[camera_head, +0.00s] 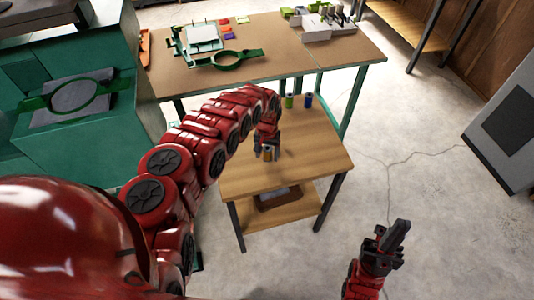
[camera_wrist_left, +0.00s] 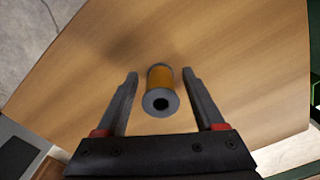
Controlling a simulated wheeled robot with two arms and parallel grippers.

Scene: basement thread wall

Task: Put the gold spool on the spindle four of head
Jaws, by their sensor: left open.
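The gold spool (camera_head: 268,153) with grey flanges stands on the small wooden table, near its left side. In the left wrist view the spool (camera_wrist_left: 160,78) is seen from above, its holed end towards the camera. My left gripper (camera_head: 266,146) is low over the table at the spool. Its open fingers (camera_wrist_left: 160,73) lie on either side of the spool, with a visible gap to each. My right gripper (camera_head: 394,238) is at the lower right, away from the table; its finger gap cannot be made out. I cannot clearly identify spindle four.
A green spool (camera_head: 288,101) and a blue spool (camera_head: 308,100) stand at the small table's (camera_head: 315,160) back edge. The workbench (camera_head: 285,60) behind carries green hoops and a white device with upright pins (camera_head: 325,25). A green machine (camera_head: 85,130) is at left. The table's front right is clear.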

